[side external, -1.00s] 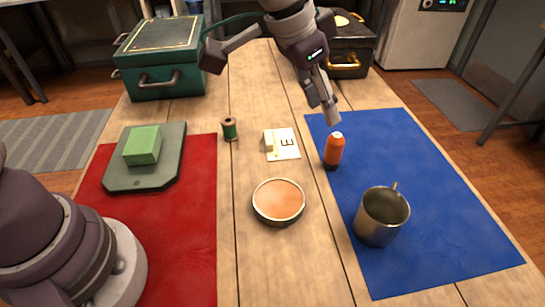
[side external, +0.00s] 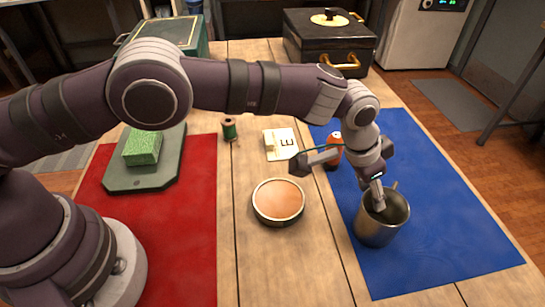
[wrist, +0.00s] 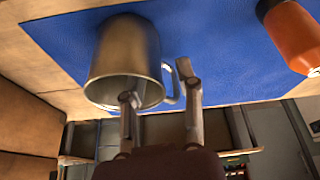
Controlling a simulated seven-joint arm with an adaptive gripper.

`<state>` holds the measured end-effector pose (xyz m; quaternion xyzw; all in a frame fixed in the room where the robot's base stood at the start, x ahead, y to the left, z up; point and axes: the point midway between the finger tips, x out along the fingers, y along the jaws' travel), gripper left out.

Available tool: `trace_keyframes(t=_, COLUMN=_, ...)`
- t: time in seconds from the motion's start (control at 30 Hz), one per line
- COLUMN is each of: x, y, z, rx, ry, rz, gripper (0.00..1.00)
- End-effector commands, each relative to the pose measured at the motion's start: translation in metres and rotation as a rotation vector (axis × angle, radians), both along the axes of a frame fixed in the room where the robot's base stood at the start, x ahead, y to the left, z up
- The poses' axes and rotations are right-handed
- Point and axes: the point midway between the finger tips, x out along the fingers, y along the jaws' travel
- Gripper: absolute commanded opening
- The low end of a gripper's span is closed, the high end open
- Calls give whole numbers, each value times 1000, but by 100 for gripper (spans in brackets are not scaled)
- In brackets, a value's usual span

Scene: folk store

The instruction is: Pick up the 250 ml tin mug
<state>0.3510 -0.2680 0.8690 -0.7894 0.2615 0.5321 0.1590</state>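The tin mug (side external: 376,228) stands upright on the blue mat (side external: 440,245) in the side view. It is grey metal with a handle on its far side. In the wrist view the mug (wrist: 125,50) is at upper left, its handle at its right. My gripper (side external: 380,208) is at the mug's rim in the side view. In the wrist view my gripper (wrist: 158,85) is open, one finger over the mug's mouth and the other outside past the handle. Whether either finger touches the mug cannot be told.
An orange bottle (side external: 334,138) stands behind my gripper, and also shows in the wrist view (wrist: 295,35). A round orange-topped dish (side external: 278,202) is left of the mug. The mat's front right is clear.

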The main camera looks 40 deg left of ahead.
Motion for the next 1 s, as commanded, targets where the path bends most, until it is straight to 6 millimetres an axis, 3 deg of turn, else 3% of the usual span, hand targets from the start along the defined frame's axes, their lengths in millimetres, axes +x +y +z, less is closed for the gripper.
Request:
trace_keyframes(t=0.17, x=0, y=0, z=0, rx=0, ry=0, rz=0, gripper=34)
trace_keyframes(t=0.43, x=0, y=0, z=0, rx=1, ry=1, rz=0, gripper=0)
trace_keyframes(t=1.0, x=0, y=0, z=4, rx=-1, ry=-1, rz=0, gripper=0)
